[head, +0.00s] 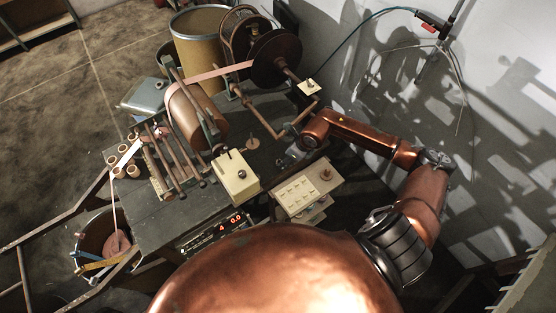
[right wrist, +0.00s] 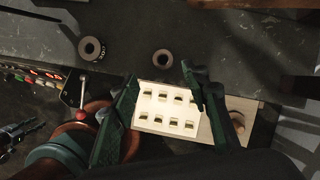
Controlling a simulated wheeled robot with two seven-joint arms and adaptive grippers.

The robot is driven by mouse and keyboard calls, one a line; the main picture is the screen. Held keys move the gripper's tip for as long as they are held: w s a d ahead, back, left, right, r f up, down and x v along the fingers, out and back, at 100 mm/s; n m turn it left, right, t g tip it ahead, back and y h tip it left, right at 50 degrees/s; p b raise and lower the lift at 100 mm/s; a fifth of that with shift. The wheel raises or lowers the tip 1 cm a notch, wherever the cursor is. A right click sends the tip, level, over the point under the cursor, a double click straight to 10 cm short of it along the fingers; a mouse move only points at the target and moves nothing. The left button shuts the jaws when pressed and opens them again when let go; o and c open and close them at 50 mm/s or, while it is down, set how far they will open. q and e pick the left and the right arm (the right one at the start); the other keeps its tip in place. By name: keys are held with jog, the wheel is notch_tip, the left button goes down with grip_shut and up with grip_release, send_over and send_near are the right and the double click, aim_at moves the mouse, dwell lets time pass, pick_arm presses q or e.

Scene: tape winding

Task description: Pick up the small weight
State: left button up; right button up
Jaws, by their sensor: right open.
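Two dark ring-shaped weights lie flat on the grey table in the right wrist view. The larger-looking one (right wrist: 91,49) has lettering on its side, and the small weight (right wrist: 162,59) lies right of it. In the head view a small round piece (head: 252,143) sits on the table behind the cream box; I cannot tell which weight it is. My right gripper (right wrist: 160,76) is open and empty, its dark green fingers spread with the small weight just beyond the tips. In the head view it (head: 296,155) is small and dark. My left gripper is not in view.
A cream panel with several buttons (right wrist: 168,108) shows between and below my right fingers. A cream box (head: 236,180) and the winding machine's rollers (head: 176,160) stand left of my right arm. A large dark disc (head: 276,58) stands behind. A wall is at right.

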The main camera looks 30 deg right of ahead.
jog(key=x, duration=0.3)
jog(key=shift+w+p, duration=0.3)
jog(key=shift+w, duration=0.05)
jog(key=x, duration=0.2)
jog(key=shift+w+f, duration=0.2)
jog(key=shift+f, duration=0.25)
jog(key=c, duration=0.8)
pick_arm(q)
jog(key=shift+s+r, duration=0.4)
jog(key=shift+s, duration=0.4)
pick_arm(e)
grip_shut()
